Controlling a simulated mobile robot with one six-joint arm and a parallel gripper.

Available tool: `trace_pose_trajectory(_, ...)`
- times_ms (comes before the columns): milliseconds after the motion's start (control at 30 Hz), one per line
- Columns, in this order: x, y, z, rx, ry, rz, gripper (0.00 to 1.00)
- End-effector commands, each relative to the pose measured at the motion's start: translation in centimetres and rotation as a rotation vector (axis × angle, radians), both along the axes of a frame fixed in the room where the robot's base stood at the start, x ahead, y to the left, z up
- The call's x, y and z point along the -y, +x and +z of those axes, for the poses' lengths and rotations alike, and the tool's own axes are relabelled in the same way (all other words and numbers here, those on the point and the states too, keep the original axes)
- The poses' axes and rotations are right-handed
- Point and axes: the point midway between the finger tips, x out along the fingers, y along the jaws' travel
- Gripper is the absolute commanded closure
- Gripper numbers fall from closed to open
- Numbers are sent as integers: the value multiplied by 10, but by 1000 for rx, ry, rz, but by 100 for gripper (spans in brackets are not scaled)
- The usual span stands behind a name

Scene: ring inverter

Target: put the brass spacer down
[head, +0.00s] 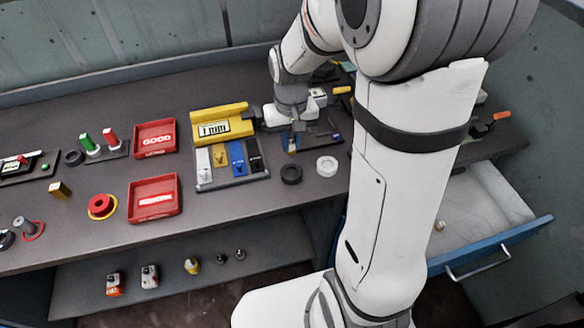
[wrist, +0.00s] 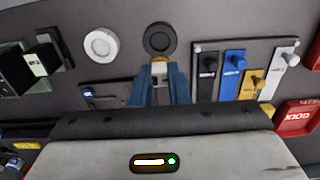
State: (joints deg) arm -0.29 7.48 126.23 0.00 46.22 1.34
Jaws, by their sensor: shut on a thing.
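The brass spacer (wrist: 159,59) is a small gold piece between the tips of my blue gripper fingers in the wrist view. In the head view the spacer (head: 292,152) shows as a small gold spot under the fingers. My gripper (head: 291,142) is shut on it and points down over the bench. In the wrist view the black ring (wrist: 160,38) lies just beyond the fingertips. Whether the spacer touches the bench cannot be told.
A panel (head: 232,184) with coloured levers and a yellow 1 mm gauge (head: 214,128) stand left of my gripper. Two red trays (head: 155,138) lie further left. A red button (head: 102,206) is near the front. An open drawer (head: 490,205) is at right.

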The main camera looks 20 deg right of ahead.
Motion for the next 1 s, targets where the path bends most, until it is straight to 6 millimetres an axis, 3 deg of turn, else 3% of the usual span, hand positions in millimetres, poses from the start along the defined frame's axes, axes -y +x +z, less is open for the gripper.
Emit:
trace_pose_trajectory(133, -1, -1, -30, -7, 0, 1, 100)
trace_pose_trajectory(533, -1, -1, -79, -6, 0, 2, 100)
trace_pose_trajectory(967, -1, 0, -89, -1, 0, 3, 100)
trace_pose_trajectory(1000, -1, 0, -89, -1, 0, 3, 84)
